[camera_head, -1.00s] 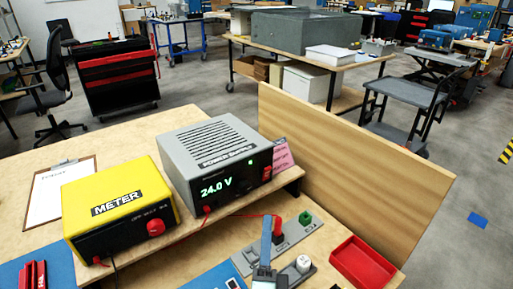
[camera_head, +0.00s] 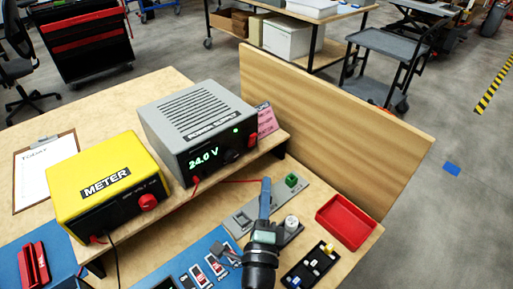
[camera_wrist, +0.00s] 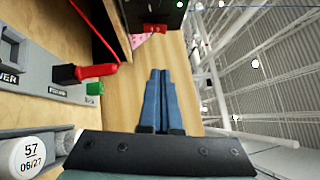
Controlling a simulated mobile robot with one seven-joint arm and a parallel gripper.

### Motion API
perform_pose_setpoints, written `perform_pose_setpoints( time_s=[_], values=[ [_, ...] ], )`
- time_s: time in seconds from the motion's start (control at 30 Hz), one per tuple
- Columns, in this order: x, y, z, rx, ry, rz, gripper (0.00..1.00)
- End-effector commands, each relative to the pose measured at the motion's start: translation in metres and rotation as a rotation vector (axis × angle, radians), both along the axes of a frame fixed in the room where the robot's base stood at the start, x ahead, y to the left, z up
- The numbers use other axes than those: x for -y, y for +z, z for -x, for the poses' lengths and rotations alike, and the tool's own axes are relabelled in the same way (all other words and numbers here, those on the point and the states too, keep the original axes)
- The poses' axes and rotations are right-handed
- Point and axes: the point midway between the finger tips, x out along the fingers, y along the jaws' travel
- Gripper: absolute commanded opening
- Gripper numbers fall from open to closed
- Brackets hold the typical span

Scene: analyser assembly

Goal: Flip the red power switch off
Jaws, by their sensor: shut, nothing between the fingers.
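The grey power supply (camera_head: 200,118) stands on a raised wooden shelf, its display reading 24.0 V and a green light lit. Its red power switch (camera_head: 253,139) is at the right end of the black front panel; its rocker position is too small to tell. In the wrist view the switch shows as a red patch (camera_wrist: 155,29) at the top, beyond my fingertips. My gripper (camera_head: 266,182) has blue fingers, closed together with nothing between them. It is in front of and below the switch, apart from it. The fingers also show in the wrist view (camera_wrist: 160,72).
A yellow meter (camera_head: 105,185) stands left of the supply. A pink note (camera_head: 266,120) is beside the switch. A red lead (camera_wrist: 98,70) and a green block (camera_head: 292,181) are near my fingers. A red tray (camera_head: 346,222) lies right; a wooden panel (camera_head: 330,125) stands behind.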

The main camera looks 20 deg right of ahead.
Motion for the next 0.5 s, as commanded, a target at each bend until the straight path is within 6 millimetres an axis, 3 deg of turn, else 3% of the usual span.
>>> perform_pose_setpoints(
  time_s=[0.43,0.5],
  values=[
    [0.034,0.011,-0.070,0.002,-0.002,0.000,0.00],
    [0.029,0.017,-0.081,0.001,0.002,0.000,0.00]
  ],
)
